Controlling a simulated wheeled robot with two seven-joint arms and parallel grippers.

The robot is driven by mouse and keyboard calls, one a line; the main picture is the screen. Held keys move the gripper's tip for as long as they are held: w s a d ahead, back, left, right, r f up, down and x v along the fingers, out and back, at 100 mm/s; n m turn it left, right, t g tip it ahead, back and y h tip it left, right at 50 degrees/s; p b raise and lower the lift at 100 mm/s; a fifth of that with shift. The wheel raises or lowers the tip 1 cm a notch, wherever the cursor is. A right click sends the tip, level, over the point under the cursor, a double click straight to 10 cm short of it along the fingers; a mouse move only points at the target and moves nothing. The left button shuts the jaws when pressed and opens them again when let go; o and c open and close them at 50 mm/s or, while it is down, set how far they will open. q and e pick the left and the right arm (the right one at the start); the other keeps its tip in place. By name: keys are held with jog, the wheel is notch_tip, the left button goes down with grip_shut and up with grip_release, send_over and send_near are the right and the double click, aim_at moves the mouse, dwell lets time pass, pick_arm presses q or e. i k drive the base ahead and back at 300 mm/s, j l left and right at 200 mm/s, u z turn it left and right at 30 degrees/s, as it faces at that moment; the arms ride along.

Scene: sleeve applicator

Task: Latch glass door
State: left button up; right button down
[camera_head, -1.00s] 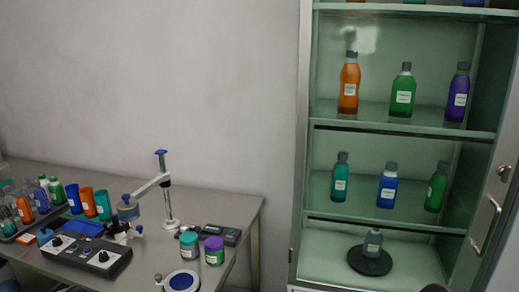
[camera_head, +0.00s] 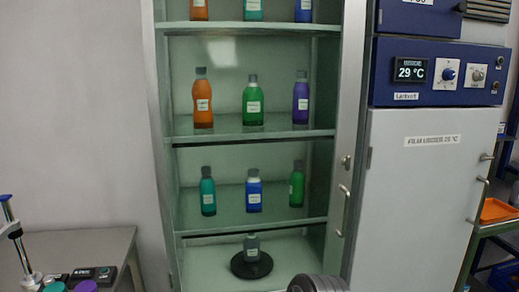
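The cabinet with the glass door (camera_head: 345,190) stands in the middle of the view. A metal handle (camera_head: 344,210) and a round lock or latch knob (camera_head: 346,162) sit on the narrow frame at its right side. I cannot tell whether the door is fully closed. Bottles stand on its shelves, and a small grey bottle (camera_head: 252,247) stands on a black round base (camera_head: 251,265) at the bottom. A dark grey rounded part, likely of my own arm, shows at the bottom edge. Neither gripper's fingers are in view.
A blue and white incubator (camera_head: 425,180) reading 29 °C stands right of the cabinet. A grey table (camera_head: 95,245) with a stand and jars is at lower left. A green rack with an orange tray (camera_head: 497,211) is at far right.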

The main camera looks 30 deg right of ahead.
aim_at(345, 161)
jog(key=z, duration=1.5)
